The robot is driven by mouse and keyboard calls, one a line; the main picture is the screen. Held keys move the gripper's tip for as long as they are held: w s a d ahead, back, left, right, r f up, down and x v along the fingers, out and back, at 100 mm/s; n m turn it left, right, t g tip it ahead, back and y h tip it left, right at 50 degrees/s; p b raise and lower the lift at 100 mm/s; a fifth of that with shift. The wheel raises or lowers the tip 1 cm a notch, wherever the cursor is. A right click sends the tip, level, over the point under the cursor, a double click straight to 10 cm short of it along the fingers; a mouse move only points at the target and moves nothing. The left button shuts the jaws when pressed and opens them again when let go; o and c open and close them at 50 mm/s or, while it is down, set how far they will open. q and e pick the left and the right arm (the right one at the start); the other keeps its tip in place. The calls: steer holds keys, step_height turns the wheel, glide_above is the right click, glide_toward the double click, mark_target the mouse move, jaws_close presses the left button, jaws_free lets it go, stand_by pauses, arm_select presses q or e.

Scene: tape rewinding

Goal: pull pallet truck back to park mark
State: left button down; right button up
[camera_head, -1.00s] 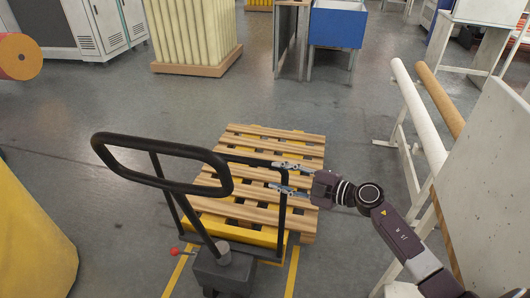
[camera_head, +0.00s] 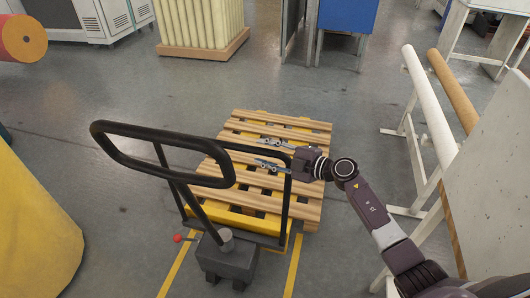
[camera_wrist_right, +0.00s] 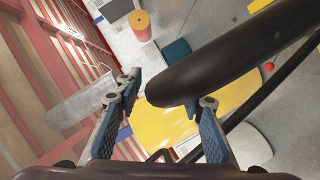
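The pallet truck's black loop handle (camera_head: 164,132) stands tilted above its dark grey base (camera_head: 228,262). A wooden pallet (camera_head: 290,125) rests over the truck's yellow forks, behind the black upright frame (camera_head: 287,205). My right gripper (camera_head: 265,153) is open, its two fingers pointing left, right of the handle loop in the head view. In the right wrist view, a thick black bar (camera_wrist_right: 230,55) shows by the open fingertips (camera_wrist_right: 166,95); I see no closed grip on it. Yellow floor lines (camera_head: 293,266) run beside the truck's base. My left gripper is out of view.
A large yellow roll (camera_head: 35,215) stands at the left. A rack with a white roll (camera_head: 428,105) and a tan roll (camera_head: 455,90), plus a pale panel (camera_head: 490,185), stand close on the right. Grey floor is open behind and left of the pallet.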

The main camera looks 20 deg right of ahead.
jaws_close()
stand_by(0.3)
stand_by(0.3)
